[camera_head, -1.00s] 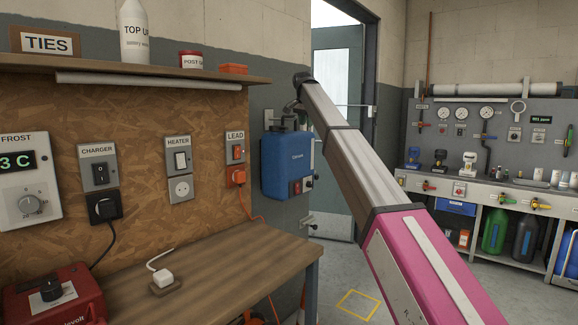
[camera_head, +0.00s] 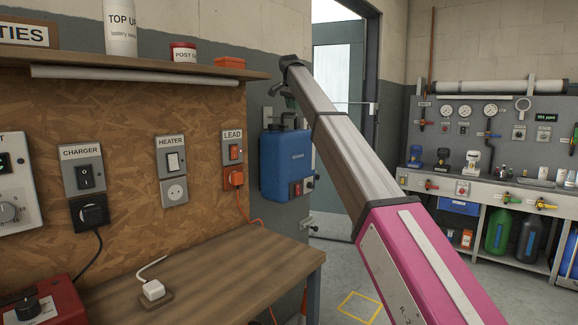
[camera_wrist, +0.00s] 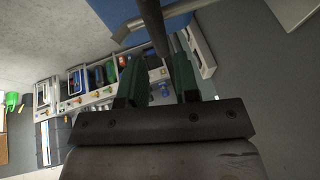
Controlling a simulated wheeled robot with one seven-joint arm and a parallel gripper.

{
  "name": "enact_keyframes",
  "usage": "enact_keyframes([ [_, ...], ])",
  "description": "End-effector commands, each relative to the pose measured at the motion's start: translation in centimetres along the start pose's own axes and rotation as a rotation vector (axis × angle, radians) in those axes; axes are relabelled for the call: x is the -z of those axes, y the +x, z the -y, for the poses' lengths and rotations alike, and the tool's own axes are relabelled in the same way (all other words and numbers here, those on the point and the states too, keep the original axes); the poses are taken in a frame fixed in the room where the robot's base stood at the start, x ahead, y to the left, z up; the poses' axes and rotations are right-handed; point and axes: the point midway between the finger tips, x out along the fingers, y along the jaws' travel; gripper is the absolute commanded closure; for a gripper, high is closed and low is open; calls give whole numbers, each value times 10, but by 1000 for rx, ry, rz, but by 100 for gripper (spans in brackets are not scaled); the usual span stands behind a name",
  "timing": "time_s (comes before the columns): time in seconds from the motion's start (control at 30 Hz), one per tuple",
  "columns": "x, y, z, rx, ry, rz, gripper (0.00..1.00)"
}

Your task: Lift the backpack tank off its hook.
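The blue backpack tank (camera_head: 287,165) hangs upright against the grey wall, just right of the wooden board. It has a dark cap on top and a small switch panel low on its front. My gripper (camera_head: 291,97) is above the tank's top, pointing down; its fingers are small in the head view. In the wrist view my gripper (camera_wrist: 158,75) has its two green fingers apart, with a dark bar between them and visible gaps at its sides. The tank's blue surface (camera_wrist: 172,20) shows at the top edge there. The hook is not clearly visible.
A wooden bench (camera_head: 205,275) stands below and left of the tank. An orange lead (camera_head: 234,178) is plugged in beside the tank. An open doorway (camera_head: 340,120) lies right of it.

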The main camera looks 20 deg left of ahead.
Motion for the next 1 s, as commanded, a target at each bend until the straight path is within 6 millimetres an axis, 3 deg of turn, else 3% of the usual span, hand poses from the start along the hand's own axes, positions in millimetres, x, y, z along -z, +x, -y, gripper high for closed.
enact_keyframes([
  [0.3,-3,42,2,-1,0,1,71],
  [0.57,-3,48,2,0,0,0,71],
  [0.6,-3,48,2,0,0,0,74],
  [0.7,-3,48,2,0,0,0,100],
  [1.0,-3,48,2,0,0,0,100],
])
